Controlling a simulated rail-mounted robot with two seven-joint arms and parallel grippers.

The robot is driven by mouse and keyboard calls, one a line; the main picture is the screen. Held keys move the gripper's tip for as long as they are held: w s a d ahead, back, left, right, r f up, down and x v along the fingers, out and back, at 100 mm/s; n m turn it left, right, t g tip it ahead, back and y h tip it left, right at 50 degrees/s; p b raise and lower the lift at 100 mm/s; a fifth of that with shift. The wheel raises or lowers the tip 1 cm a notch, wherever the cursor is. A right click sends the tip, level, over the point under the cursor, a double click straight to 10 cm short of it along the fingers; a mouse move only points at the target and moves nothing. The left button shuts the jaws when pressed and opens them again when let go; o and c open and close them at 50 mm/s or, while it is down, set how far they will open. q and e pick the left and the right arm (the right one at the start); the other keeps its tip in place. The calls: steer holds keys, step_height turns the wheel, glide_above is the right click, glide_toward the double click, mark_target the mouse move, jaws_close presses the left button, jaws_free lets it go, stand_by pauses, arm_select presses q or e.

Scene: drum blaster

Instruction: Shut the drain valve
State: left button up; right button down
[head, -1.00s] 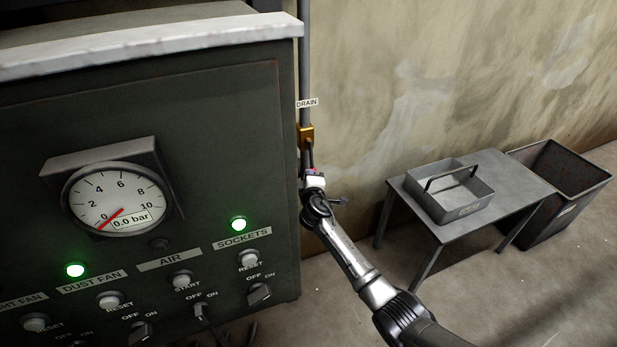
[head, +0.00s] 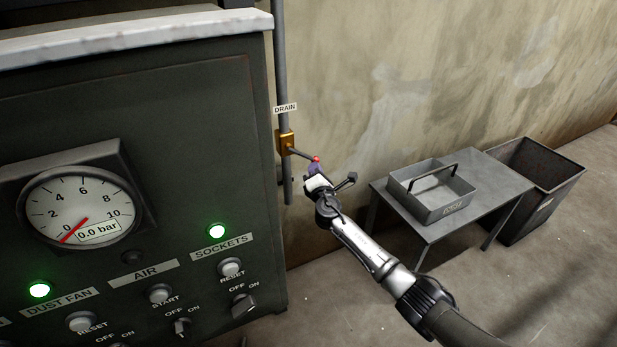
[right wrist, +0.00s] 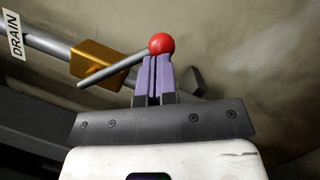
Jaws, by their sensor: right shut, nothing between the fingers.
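The drain valve (head: 286,142) is a brass body on a vertical grey pipe below a DRAIN label (head: 285,108). Its thin grey lever (head: 301,153) sticks out to the right and slightly down, across the pipe, and ends in a red ball (head: 316,159). My right gripper (head: 312,170) is at the lever's end, just below the ball. In the right wrist view its purple fingers (right wrist: 154,78) are shut together with nothing between them. The red ball (right wrist: 161,44) sits at their tips, touching or nearly so. The brass body (right wrist: 97,64) shows to the left. My left gripper is out of view.
A dark panel (head: 140,120) with a gauge (head: 82,212) reading about 0.0 bar stands left of the pipe. A low table (head: 400,212) with a metal tray (head: 432,200) and a bin (head: 572,180) stand right. The wall is close behind.

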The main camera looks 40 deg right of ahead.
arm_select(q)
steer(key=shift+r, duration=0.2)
arm_select(e)
step_height(320, 180, up, 5)
steer(key=d+n+t+y, duration=0.2)
steer(key=d+n, duration=0.1)
steer(key=n, duration=0.5)
steer(key=shift+s+n, duration=0.4)
steer(key=shift+s, duration=0.05)
steer(key=shift+r, duration=0.15)
arm_select(q)
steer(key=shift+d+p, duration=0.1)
steer(key=shift+p, duration=0.2)
